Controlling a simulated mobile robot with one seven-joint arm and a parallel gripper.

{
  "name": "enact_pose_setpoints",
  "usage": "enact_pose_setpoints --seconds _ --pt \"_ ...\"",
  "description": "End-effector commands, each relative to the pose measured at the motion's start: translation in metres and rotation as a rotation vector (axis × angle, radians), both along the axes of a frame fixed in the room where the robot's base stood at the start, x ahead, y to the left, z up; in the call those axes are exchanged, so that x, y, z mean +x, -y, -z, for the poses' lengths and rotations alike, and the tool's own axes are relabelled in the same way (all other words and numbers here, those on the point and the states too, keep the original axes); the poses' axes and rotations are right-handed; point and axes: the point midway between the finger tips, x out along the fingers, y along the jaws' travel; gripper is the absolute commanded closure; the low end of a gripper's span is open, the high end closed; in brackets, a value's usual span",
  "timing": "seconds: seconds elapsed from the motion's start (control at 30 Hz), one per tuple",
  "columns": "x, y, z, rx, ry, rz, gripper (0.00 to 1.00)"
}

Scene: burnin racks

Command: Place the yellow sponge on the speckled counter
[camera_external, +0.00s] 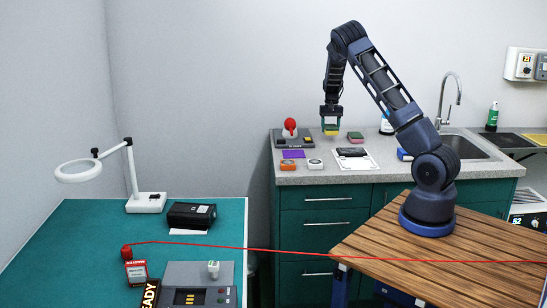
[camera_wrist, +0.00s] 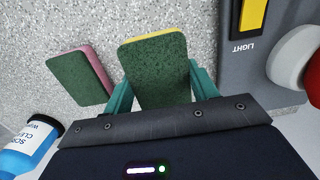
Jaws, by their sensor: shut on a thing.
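The yellow sponge (camera_wrist: 155,70), with a dark green scouring face and a thin yellow edge, is between the two teal fingers of my gripper (camera_wrist: 163,88) in the wrist view. The gripper is shut on it. In the external view my gripper (camera_external: 330,112) points down over the back of the speckled counter (camera_external: 345,176), with the yellow sponge (camera_external: 331,131) at its fingertips. Whether the sponge touches the counter or hangs just above it, I cannot tell. The grey speckled top (camera_wrist: 120,17) also shows in the wrist view.
A pink-and-green sponge (camera_wrist: 80,78) lies close to the left of the held one in the wrist view. A grey device (camera_external: 291,141) with a red knob stands on the other side. A blue-and-white bottle (camera_wrist: 28,145) and the sink (camera_external: 465,147) are nearby.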

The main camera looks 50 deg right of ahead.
Motion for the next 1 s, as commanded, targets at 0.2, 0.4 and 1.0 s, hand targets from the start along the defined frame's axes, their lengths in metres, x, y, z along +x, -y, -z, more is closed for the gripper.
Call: enact_pose_setpoints --seconds 0.2,0.4,1.0 --pt "-0.001 0.0 0.023 -0.001 -0.002 0.0 0.63" --pt "-0.001 0.0 0.042 -0.001 -0.001 0.0 0.63" --pt "0.0 0.0 0.044 0.0 0.0 0.0 0.2"
